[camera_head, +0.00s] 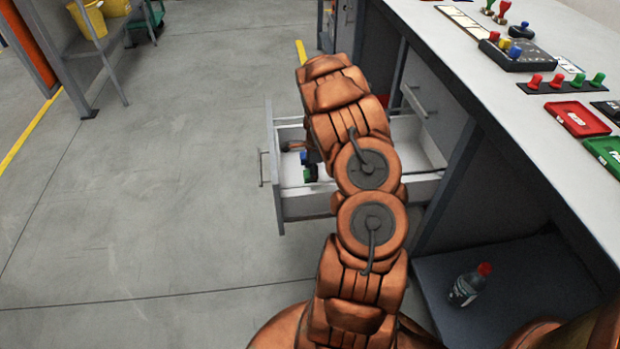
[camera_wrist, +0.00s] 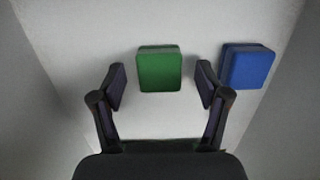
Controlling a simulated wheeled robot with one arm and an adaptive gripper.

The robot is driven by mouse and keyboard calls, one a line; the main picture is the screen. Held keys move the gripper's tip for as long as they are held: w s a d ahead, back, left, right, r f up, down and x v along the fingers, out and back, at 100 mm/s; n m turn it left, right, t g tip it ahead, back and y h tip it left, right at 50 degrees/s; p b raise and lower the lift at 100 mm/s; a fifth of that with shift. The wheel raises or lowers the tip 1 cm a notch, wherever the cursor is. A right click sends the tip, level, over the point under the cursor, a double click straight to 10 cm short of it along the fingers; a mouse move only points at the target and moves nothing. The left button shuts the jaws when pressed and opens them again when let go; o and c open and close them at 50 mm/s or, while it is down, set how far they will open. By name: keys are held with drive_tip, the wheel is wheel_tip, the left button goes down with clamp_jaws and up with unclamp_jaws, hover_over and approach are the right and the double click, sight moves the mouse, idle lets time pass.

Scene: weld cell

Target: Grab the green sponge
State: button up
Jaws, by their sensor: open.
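The green sponge (camera_wrist: 159,69) lies on the white floor of an open drawer (camera_head: 300,207), shown close up in the wrist view. My gripper (camera_wrist: 162,85) is open above the drawer floor, with one finger to each side of the sponge's near part. The fingers do not visibly touch it. A blue sponge-like block (camera_wrist: 248,67) lies to the right of the right finger. In the head view my arm covers much of the drawer, and only small green and blue bits show beside my gripper.
The drawer walls stand close around my gripper. A workbench (camera_head: 480,85) with stamps and red and green trays is at the right.

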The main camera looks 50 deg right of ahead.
drive_tip(key=shift+f, duration=0.35)
drive_tip(key=c, duration=0.9)
